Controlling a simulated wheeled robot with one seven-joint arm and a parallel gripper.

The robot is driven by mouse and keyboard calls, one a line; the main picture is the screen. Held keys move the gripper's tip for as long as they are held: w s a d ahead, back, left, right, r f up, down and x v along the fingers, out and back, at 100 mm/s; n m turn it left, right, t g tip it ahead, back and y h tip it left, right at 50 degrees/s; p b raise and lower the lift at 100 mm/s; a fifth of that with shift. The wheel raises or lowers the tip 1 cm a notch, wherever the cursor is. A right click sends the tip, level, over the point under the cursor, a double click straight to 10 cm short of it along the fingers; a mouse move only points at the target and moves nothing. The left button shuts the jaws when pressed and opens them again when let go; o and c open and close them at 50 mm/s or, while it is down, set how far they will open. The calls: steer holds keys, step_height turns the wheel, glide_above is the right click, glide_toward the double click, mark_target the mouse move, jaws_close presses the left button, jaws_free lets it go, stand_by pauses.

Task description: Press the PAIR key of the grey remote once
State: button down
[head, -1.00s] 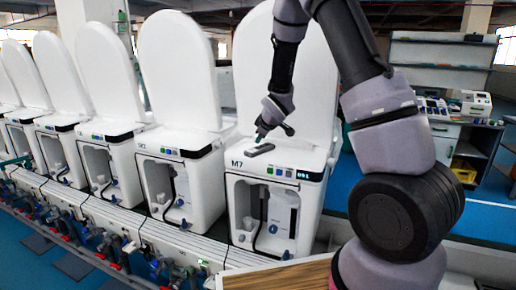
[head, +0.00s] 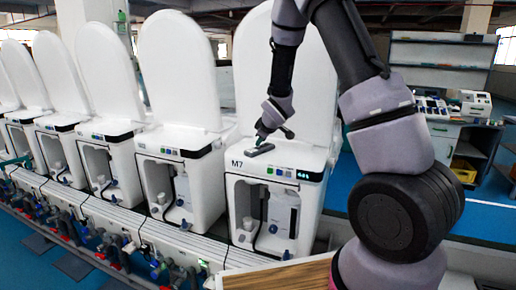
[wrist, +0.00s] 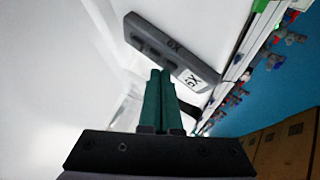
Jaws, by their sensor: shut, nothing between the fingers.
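The grey remote (head: 261,150) lies on the flat top of the white toilet unit marked M7, in front of its raised lid. In the wrist view, the remote (wrist: 172,50) is a slanted grey bar with dark keys, dark lettering and a white label at its lower right end. The key names are too small to read. My gripper (head: 257,143) is just above the remote in the head view. Its green fingers (wrist: 160,73) are shut together and empty, with the tips by the remote's lower edge in the wrist view. I cannot tell whether they touch it.
The raised white lid (head: 285,70) stands close behind the remote. A lit display and colored buttons (head: 285,172) sit on the unit's front edge. More toilet units (head: 180,150) stand in a row to the left. A bench with devices (head: 455,115) is at the back right.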

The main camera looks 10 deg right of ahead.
steer(key=shift+f, duration=0.2)
steer(key=shift+r, duration=0.85)
steer(key=shift+r, duration=2.55)
steer(key=shift+d, duration=0.1)
